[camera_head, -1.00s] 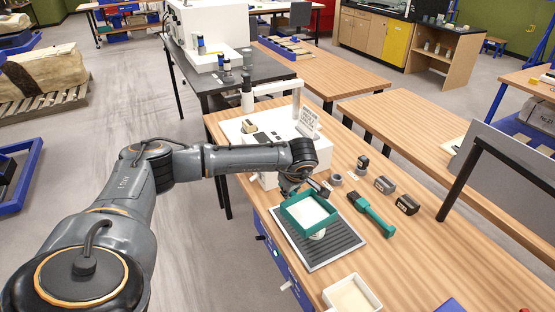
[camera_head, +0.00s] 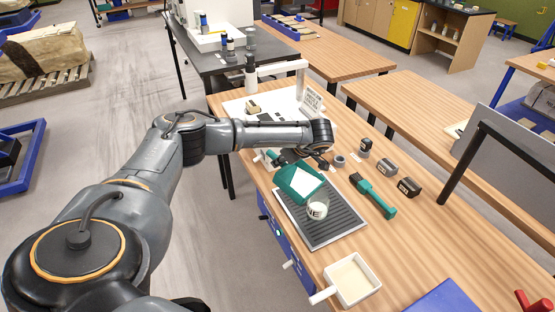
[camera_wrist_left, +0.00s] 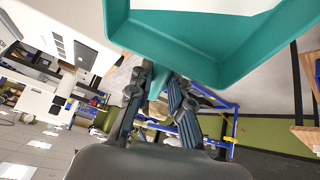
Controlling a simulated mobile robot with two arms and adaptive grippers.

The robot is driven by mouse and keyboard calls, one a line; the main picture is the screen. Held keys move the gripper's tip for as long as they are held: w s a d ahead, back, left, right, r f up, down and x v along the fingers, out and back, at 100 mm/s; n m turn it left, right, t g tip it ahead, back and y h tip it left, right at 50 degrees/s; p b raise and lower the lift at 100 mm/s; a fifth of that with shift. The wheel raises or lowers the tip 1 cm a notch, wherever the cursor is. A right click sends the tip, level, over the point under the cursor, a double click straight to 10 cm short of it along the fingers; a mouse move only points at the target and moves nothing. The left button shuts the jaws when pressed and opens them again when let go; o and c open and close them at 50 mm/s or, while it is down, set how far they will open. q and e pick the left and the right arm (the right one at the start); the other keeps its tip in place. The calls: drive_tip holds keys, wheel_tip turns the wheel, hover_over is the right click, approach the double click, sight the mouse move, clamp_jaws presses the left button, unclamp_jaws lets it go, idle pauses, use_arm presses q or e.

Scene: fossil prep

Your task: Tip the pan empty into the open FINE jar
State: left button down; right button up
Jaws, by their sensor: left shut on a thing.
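My left gripper (camera_head: 288,158) is shut on the green pan (camera_head: 290,178) and holds it above the ribbed mat. The pan is tilted toward the jar, and its pale inner face shows. The jar (camera_head: 317,210) is small, with a white label whose print is too small to read. It stands upright on the mat at the pan's lower right edge; whether they touch I cannot tell. In the left wrist view the pan (camera_wrist_left: 185,62) fills the top, in front of the gripper fingers (camera_wrist_left: 160,92). Its contents are unclear. My right gripper is out of view.
The dark ribbed mat (camera_head: 340,228) lies on the wooden bench. A white tray (camera_head: 372,284) is near the front, and a white machine (camera_head: 240,106) stands behind.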

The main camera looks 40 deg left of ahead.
use_arm(q)
drive_tip(key=shift+w+d+r+y, duration=0.15)
drive_tip(key=shift+r+y, duration=0.05)
drive_tip(key=shift+r, duration=0.15)
drive_tip(key=shift+w+d+r+y, duration=0.15)
drive_tip(key=shift+r+y, duration=0.05)
drive_tip(key=shift+r, duration=0.15)
drive_tip(key=shift+s+d+r+y+p, duration=0.1)
drive_tip(key=shift+d+r+y+p, duration=0.1)
drive_tip(key=shift+r+y+p, duration=0.25)
drive_tip(key=shift+d+r+g+y, duration=0.2)
drive_tip(key=shift+r+g+y, duration=0.1)
drive_tip(key=shift+r, duration=0.1)
drive_tip(key=shift+w+d+r+m+y, duration=0.4)
drive_tip(key=shift+d+r+y, duration=0.1)
drive_tip(key=shift+y, duration=0.05)
drive_tip(key=w+d+m+y+b, duration=0.2)
drive_tip(key=w+d+y+b, duration=0.1)
drive_tip(key=d+y+b, duration=0.4)
drive_tip(key=w+d+m+y+b, duration=0.3)
drive_tip(key=d+y+b, duration=0.4)
drive_tip(key=b, duration=0.6)
drive_tip(key=shift+w+d+r+m, duration=0.2)
drive_tip(key=shift+d+r+m, duration=0.15)
drive_tip(key=shift+d, duration=0.75)
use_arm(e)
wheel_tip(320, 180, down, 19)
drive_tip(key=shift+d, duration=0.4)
